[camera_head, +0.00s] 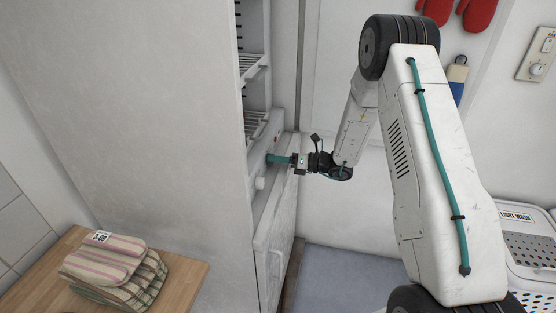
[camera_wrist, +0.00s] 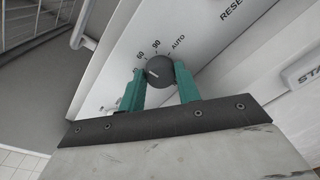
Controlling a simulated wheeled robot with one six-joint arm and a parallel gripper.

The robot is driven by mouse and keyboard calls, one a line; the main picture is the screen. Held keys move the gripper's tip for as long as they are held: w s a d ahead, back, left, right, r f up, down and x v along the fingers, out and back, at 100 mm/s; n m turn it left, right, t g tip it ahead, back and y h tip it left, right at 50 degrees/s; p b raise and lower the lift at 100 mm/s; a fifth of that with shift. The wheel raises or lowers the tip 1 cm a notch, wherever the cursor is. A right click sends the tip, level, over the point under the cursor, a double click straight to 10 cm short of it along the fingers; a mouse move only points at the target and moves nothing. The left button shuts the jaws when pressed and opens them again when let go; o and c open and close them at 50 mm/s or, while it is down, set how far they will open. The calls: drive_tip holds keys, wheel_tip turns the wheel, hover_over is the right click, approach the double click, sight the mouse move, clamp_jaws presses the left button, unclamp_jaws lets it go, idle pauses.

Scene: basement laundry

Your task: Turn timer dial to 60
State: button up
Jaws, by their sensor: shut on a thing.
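The timer dial (camera_wrist: 160,69) is a dark round knob on a pale panel. In the wrist view, labels 60, 90 and AUTO stand around its far side. Its short white pointer mark lies on the knob's left part, toward the side where 60 is printed; I cannot tell whether it lines up exactly. My gripper (camera_wrist: 161,76) has teal fingers on both sides of the knob and is shut on it. In the head view my gripper (camera_head: 278,159) reaches left to the cabinet's front panel, and the dial is hidden there.
The tall white cabinet (camera_head: 180,120) has wire racks (camera_head: 252,68) above the panel and a lower door (camera_head: 272,240). Folded striped cloths (camera_head: 112,270) lie on a wooden top (camera_head: 185,285) at left. A white ventilated basket (camera_head: 530,245) stands at right.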

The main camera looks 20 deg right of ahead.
drive_tip(key=shift+d, duration=0.1)
idle(0.4)
drive_tip(key=o, duration=1)
drive_tip(key=v, duration=0.7)
drive_tip(key=shift+s+d, duration=0.2)
drive_tip(key=shift+d, duration=0.15)
